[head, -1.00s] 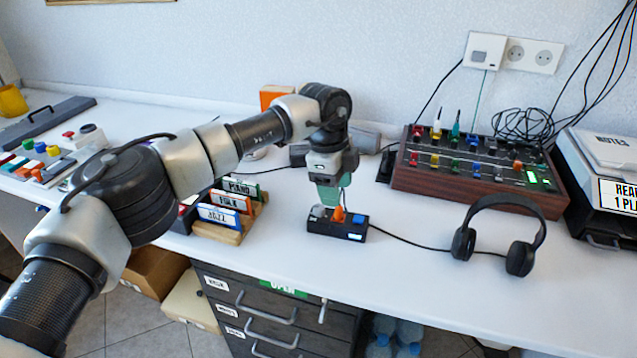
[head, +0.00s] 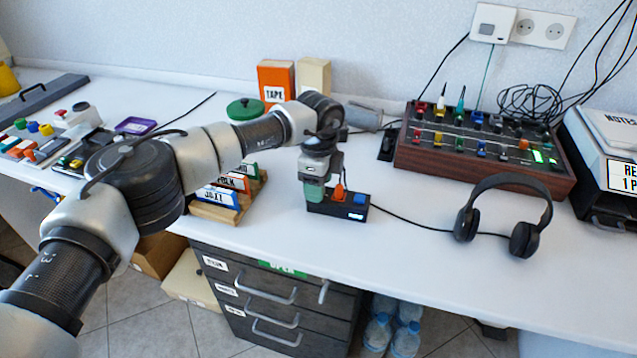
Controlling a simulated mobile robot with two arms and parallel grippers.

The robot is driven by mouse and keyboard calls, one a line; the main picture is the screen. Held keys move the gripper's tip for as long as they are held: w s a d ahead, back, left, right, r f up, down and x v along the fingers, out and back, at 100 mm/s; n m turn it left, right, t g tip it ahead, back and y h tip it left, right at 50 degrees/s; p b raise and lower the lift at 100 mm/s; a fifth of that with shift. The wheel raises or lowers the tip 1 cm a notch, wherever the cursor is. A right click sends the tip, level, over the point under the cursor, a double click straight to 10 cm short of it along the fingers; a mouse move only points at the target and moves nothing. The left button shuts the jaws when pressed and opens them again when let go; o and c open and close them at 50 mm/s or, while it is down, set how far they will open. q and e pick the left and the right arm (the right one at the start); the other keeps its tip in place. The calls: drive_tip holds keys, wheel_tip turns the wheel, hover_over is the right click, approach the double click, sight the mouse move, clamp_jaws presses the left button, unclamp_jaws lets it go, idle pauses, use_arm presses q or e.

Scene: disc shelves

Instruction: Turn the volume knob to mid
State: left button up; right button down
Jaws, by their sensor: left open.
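A small black control box (head: 344,213) sits near the table's front edge. It carries an upright orange knob (head: 339,193), a blue button (head: 360,200) and a small lit display (head: 356,216). I cannot read a label that says which control is the volume knob. My left gripper (head: 314,194), with green fingers, points down at the left end of the box, left of the orange knob. It is open. Its fingers hide the left end of the box, so I cannot tell whether they touch a control there. My right gripper is not in view.
Black headphones (head: 503,212) lie to the right, cabled to the box. A wooden-sided mixer (head: 483,170) stands behind. A wooden rack (head: 226,212) of labelled discs is to the left, partly behind my arm.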

use_arm(q)
drive_tip(key=c, duration=0.9)
drive_tip(key=shift+c, duration=0.2)
drive_tip(key=shift+m, duration=0.3)
